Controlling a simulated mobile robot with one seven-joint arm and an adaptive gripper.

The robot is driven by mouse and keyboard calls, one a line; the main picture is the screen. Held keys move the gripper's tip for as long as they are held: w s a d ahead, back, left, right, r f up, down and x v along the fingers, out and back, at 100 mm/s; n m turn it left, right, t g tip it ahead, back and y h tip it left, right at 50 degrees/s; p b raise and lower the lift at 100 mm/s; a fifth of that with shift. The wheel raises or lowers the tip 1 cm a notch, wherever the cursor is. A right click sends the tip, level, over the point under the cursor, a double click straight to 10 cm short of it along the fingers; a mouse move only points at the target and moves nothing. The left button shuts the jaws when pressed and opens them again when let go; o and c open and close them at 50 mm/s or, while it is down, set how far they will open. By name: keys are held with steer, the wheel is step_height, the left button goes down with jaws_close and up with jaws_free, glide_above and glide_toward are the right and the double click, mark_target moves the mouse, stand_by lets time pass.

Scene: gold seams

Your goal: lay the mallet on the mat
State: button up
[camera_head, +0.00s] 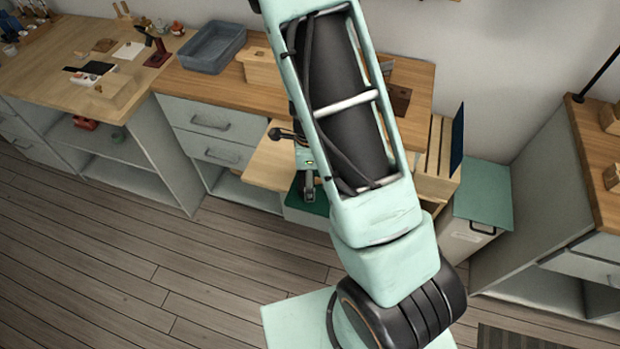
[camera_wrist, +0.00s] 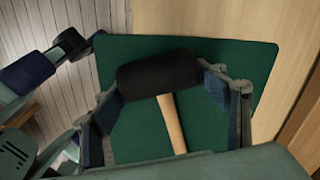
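The mallet (camera_wrist: 158,75) shows in the wrist view, with a thick black head and a pale wooden handle (camera_wrist: 172,123). The handle runs down the picture, and its lower end is hidden behind my gripper's body. My gripper (camera_wrist: 161,84) has one finger against each end of the black head. The green mat (camera_wrist: 240,58) spreads behind and below the mallet. I cannot tell whether the mallet touches it. In the head view my gripper (camera_head: 308,187) is over the mat (camera_head: 320,208), and my arm hides the mallet and much of the mat.
A pale wooden board (camera_head: 268,165) juts out beside my gripper. A wooden crate (camera_head: 437,165) and a grey-green bin (camera_head: 470,228) stand to the right. The floor at left is clear.

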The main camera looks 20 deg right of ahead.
steer(key=shift+o, duration=0.9)
steer(key=shift+r, duration=0.2)
step_height(320, 180, up, 12)
steer(key=shift+f, duration=0.2)
